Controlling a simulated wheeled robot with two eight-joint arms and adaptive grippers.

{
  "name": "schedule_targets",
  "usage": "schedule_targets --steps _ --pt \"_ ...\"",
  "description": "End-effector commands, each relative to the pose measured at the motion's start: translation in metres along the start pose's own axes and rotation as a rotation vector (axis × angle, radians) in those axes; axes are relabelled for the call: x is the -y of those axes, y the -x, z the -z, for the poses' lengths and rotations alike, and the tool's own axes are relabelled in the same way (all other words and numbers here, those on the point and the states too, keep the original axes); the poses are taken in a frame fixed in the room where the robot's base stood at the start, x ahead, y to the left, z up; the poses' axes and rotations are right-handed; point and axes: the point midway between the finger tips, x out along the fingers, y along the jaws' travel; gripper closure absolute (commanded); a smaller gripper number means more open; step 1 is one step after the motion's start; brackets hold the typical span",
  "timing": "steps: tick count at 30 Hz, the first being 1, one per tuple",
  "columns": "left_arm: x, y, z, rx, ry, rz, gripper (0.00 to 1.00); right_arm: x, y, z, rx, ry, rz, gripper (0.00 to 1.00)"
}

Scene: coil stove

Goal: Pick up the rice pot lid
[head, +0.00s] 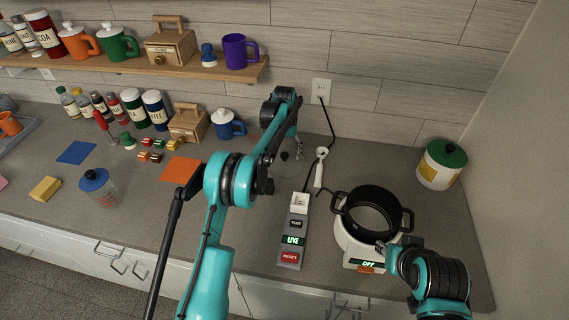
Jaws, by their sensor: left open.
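What looks like the rice pot lid (284,156), clear with a small dark knob, lies on the counter near the back wall. Its outline is faint and partly behind my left arm. My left gripper (298,151) is open, pointing down by the lid's right side; I cannot tell whether it touches it. The black two-handled pot (372,194) stands uncovered on a white round cooker base (345,242) with a display reading OFF. My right gripper (384,249) is at the pot's front right edge; its jaws are too small to read.
A power strip (293,232) reading LIVE lies left of the cooker, with a white plug-like piece (320,168) and black cord behind it. A green-lidded canister (441,164) stands at right. An orange mat (181,170) and jars are at left.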

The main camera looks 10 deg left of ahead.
Motion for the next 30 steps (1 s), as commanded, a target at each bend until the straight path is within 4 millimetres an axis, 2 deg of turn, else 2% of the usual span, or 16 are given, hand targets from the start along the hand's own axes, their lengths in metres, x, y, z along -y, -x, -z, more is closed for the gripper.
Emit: schedule_targets --steps 3,9,11,18,30 --pt "-0.0001 -0.0139 -0.0001 0.0 0.0 0.0 0.24 0.0 -0.0027 -0.0019 0.0 0.0 0.0 0.69" --pt "-0.0002 -0.0141 -0.0001 0.0 0.0 0.0 0.24 0.0 -0.002 -0.0014 0.0 0.0 0.0 0.69" --pt "-0.0002 -0.0141 -0.0001 0.0 0.0 0.0 0.37 0.0 -0.002 -0.0014 0.0 0.0 0.0 0.69" --pt "-0.0002 -0.0143 -0.0001 0.0 0.0 0.0 1.0 0.0 -0.0021 -0.0014 0.0 0.0 0.0 0.69" --pt "-0.0005 -0.0129 -0.0004 0.001 0.0 0.0 1.0 0.0 -0.0018 -0.0013 0.0 0.0 0.0 0.69"
